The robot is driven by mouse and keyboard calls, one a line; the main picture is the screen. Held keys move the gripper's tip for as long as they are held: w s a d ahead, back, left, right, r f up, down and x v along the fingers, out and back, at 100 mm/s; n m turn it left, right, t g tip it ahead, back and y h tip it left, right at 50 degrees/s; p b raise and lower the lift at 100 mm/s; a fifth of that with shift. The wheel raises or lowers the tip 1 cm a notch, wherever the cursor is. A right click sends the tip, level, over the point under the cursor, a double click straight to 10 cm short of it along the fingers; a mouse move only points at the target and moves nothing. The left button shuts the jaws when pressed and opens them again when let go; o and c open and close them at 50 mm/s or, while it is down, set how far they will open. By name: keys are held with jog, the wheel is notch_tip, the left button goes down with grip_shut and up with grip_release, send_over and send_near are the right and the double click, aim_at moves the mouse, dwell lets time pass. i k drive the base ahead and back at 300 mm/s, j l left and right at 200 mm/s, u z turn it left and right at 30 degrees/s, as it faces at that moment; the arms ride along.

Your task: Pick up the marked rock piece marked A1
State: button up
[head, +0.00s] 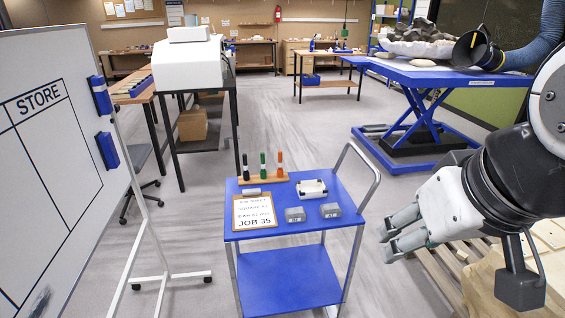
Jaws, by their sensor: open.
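Two small grey blocks with pale labels sit side by side on the top of the blue cart (290,226). They are the left block (295,215) and the right block (330,210). The labels are too small to read surely, so I cannot tell which, if either, is A1. My gripper (388,242) is open and empty, to the right of the cart and apart from both blocks. Its fingers point left towards the cart.
The cart also holds a clipboard (254,211) reading JOB 35, a white tray (312,189) and upright markers in a wooden stand (263,179). A whiteboard (50,150) stands left. A blue lift table (440,77) with rocks is behind right. A wooden pallet (445,275) lies below my gripper.

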aim_at(330, 210)
jog(key=i+l+z, duration=0.2)
jog(key=i, duration=0.25)
jog(key=i+l+z, duration=0.2)
jog(key=i, duration=0.25)
